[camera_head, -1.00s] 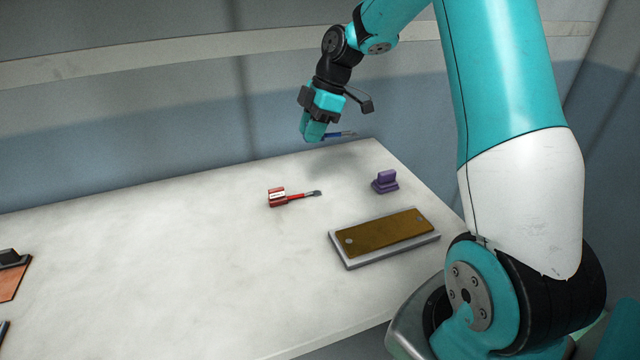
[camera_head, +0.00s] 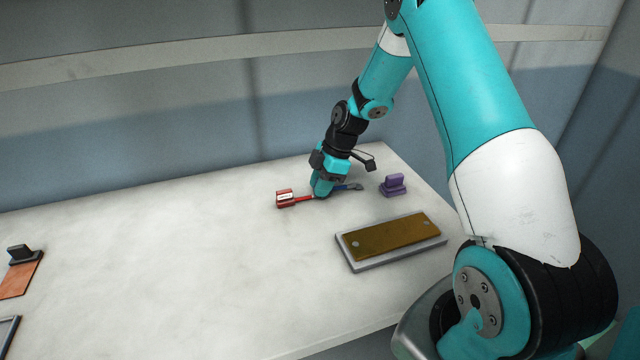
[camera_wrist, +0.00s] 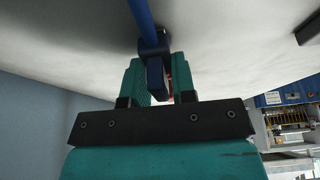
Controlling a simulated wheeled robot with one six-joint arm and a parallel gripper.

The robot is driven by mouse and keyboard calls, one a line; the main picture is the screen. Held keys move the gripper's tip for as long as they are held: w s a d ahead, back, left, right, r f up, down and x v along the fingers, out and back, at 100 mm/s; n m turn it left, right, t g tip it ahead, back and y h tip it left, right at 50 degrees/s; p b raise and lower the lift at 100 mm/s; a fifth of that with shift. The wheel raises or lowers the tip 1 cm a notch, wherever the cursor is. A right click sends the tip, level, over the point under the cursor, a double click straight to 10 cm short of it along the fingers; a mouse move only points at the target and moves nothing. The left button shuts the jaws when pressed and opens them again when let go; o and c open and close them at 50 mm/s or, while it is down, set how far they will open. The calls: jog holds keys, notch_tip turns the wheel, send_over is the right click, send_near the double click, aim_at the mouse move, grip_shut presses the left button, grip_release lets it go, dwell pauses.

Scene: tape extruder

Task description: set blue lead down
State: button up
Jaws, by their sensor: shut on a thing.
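The blue lead (camera_head: 347,187) shows beside my gripper (camera_head: 322,190) in the head view, its tip pointing right, low at the table. In the wrist view the blue lead (camera_wrist: 152,45) lies between the two teal fingers of my gripper (camera_wrist: 157,80), which is shut on it. Its blue cable runs up to the top edge of that picture. Whether the lead touches the table top (camera_head: 200,240) I cannot tell. The red lead (camera_head: 288,198) lies on the table just left of my gripper, which partly hides its right end.
A purple block-like piece (camera_head: 394,185) stands to the right of my gripper. A gold plate on a grey base (camera_head: 390,243) lies nearer the front. A copper plate with a black grip (camera_head: 20,270) is at far left. The table's left middle is clear.

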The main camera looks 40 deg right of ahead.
jog(key=shift+f, duration=0.2)
jog(key=o, duration=0.9)
jog(key=shift+r, duration=0.1)
